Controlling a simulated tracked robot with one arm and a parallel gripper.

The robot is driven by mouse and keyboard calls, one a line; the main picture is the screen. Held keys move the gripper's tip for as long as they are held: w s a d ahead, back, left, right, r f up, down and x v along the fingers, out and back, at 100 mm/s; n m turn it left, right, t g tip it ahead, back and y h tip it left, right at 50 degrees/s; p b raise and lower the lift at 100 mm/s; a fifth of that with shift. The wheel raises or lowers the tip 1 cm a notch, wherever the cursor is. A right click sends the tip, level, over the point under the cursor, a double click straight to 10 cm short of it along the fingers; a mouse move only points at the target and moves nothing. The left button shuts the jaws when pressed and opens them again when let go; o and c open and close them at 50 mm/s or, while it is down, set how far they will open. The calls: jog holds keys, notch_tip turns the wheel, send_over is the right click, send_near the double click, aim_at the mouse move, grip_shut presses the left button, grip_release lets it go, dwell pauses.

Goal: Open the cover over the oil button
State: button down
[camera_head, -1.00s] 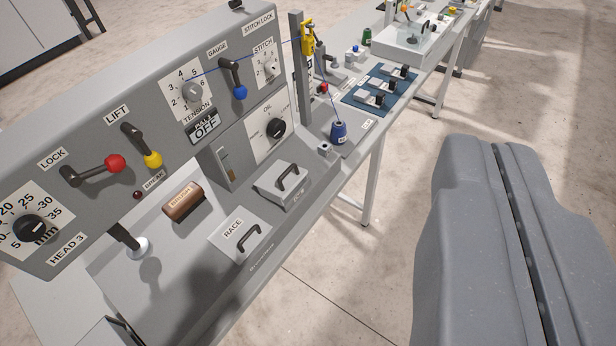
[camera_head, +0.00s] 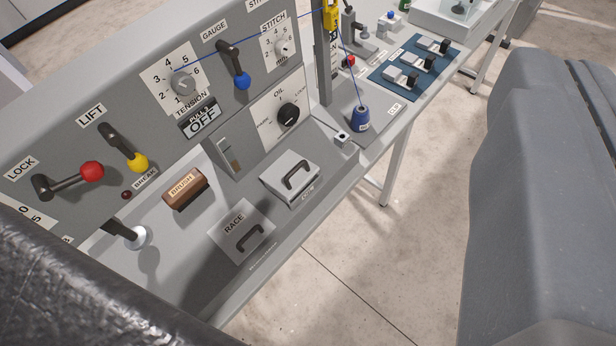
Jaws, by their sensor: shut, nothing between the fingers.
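A light grey box-like cover (camera_head: 291,178) with a black bar handle (camera_head: 298,174) sits closed on the grey deck, below the OIL dial (camera_head: 288,115). Its small front label is too blurred to read. No button shows, so anything under the cover is hidden. A flatter plate marked RACE (camera_head: 241,231), also with a black handle, lies to its lower left. My gripper's fingers are not in the picture.
The upright panel holds a red-knobbed LOCK lever (camera_head: 70,180), a yellow-knobbed LIFT lever (camera_head: 130,150) and a blue-knobbed GAUGE lever (camera_head: 235,68). A blue thread spool (camera_head: 361,119) stands right.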

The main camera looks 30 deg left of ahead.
jog(key=w+a+f+m+g+y+b, duration=0.15)
jog(key=w+f, duration=0.25)
jog(key=f, duration=0.4)
jog(key=w+a+f+m+g+y, duration=0.25)
jog(key=w+f, duration=0.25)
jog(key=f, duration=0.4)
jog(key=m+g+y+b, duration=0.45)
jog(key=m+y, duration=0.85)
jog(key=m, duration=0.5)
send_near(288, 172)
jog(key=shift+g, duration=0.45)
jog(key=a+r, duration=0.1)
jog(key=w+a+r, duration=0.1)
jog(key=a+r, duration=0.1)
jog(key=shift+w+a+r, duration=0.1)
jog(key=shift+w+r, duration=0.1)
jog(key=shift+r, duration=0.05)
jog(key=shift+p, duration=0.3)
jog(key=shift+a+r+h+p, duration=0.15)
jog(key=shift+r+h+p, duration=0.05)
jog(key=shift+h+p, duration=0.25)
